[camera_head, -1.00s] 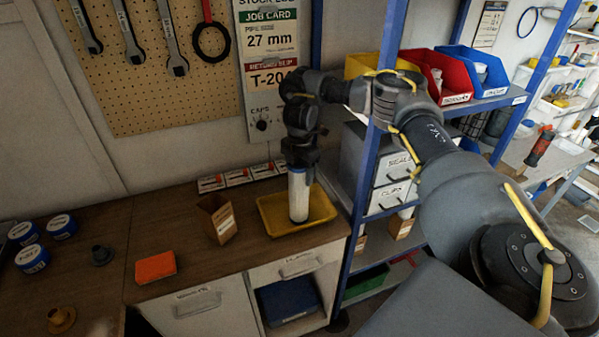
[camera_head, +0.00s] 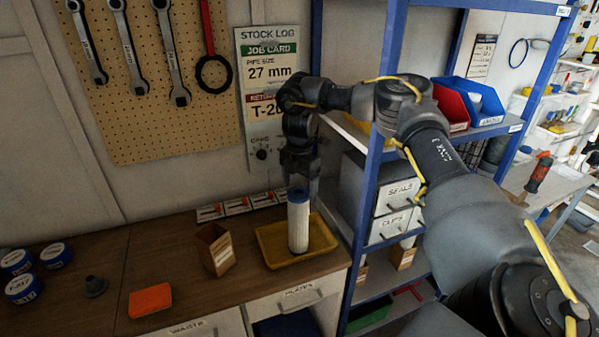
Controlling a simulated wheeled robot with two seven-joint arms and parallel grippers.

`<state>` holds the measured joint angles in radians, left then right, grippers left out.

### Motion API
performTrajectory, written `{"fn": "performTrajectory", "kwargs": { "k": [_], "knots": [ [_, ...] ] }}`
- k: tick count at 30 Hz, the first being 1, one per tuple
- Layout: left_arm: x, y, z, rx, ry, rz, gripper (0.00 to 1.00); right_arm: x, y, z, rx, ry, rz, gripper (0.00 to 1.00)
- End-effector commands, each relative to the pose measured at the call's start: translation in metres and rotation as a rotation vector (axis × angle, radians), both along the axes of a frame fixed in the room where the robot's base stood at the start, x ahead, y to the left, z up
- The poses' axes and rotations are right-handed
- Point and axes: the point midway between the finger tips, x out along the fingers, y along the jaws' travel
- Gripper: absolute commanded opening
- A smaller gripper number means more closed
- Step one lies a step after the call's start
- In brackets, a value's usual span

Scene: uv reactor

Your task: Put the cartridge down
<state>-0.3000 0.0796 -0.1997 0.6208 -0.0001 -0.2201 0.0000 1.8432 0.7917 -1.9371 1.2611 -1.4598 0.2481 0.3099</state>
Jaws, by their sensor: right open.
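The cartridge (camera_head: 298,226) is a white cylinder with a blue top cap. It stands upright in the yellow tray (camera_head: 272,257) on the wooden bench. My right gripper (camera_head: 299,184) is directly above the cartridge, pointing down, with its jaws open. Its fingertips are close to the blue cap, and I cannot tell whether they touch it. My left gripper is not in view.
A small open cardboard box (camera_head: 215,250) stands left of the tray. An orange block (camera_head: 150,300) and several blue-lidded tins (camera_head: 22,288) lie further left. A blue shelf post (camera_head: 369,200) rises close to the tray's right. Wrenches hang on the pegboard (camera_head: 150,115).

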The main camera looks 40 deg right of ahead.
Motion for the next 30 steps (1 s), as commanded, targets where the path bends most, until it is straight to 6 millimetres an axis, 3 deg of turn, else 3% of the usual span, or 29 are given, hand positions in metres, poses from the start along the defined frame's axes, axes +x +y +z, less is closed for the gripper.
{"fn": "performTrajectory", "kwargs": {
  "k": [3,10,30],
  "knots": [
    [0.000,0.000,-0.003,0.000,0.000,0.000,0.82,0.001,0.000,0.023,-0.003,-0.003,0.000,0.82],
    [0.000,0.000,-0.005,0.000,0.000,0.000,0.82,0.000,-0.001,0.051,-0.001,-0.001,0.000,0.82],
    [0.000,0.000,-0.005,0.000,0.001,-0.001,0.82,0.000,-0.001,0.057,0.000,0.001,0.000,0.82]
  ]
}}
